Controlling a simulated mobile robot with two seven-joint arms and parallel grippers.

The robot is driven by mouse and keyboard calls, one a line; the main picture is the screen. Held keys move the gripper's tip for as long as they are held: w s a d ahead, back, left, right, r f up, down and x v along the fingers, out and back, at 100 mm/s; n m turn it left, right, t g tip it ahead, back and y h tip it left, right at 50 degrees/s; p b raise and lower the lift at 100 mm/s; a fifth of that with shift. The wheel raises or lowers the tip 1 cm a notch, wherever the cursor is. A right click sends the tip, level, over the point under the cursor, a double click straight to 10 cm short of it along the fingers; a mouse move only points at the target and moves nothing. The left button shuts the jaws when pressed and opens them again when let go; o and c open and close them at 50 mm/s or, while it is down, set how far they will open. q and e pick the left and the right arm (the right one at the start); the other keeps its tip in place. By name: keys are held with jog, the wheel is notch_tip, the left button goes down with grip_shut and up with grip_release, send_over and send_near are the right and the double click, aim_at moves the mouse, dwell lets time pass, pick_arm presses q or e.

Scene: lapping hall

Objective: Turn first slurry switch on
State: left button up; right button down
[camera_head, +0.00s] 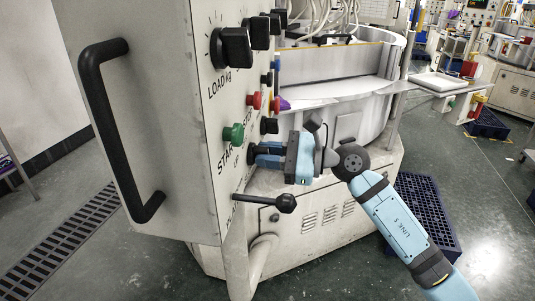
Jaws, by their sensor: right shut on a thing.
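The control panel (215,125) of a white machine cabinet faces right, seen at a steep angle. My right gripper (260,155) reaches in from the right, with its blue fingers at the panel's lower part. It is shut on a small black switch knob (252,153), mostly hidden between the fingers. The knob sits just below and right of the green button (234,134). Its label is partly covered, so I cannot tell which switch it is or which way it is turned. My left gripper is not in view.
Above are large black knobs (231,48) and a red button (253,100). Below my right gripper, a black ball-ended lever (285,203) sticks out. A black handle (110,130) is on the cabinet's left face. A round lapping machine (330,95) stands behind; open floor lies front right.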

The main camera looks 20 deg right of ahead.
jog(key=m+p, duration=0.2)
jog(key=m, duration=0.1)
jog(key=shift+r+p, duration=0.2)
jog(key=shift+p, duration=0.1)
jog(key=m+p, duration=0.2)
jog(key=shift+m+p, duration=0.35)
jog(key=shift+m, duration=0.05)
jog(key=m+p, duration=0.3)
pick_arm(q)
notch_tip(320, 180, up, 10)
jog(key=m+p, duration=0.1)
jog(key=p, duration=0.2)
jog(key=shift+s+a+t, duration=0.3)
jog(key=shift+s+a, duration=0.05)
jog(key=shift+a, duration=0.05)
pick_arm(e)
jog(key=shift+w+d+f+m, duration=0.1)
jog(key=shift+f+m, duration=0.05)
jog(key=shift+m, duration=0.65)
jog(key=shift+f+m, duration=0.1)
jog(key=shift+m, duration=0.7)
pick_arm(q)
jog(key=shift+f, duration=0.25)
pick_arm(e)
jog(key=c, duration=1.1)
grip_release()
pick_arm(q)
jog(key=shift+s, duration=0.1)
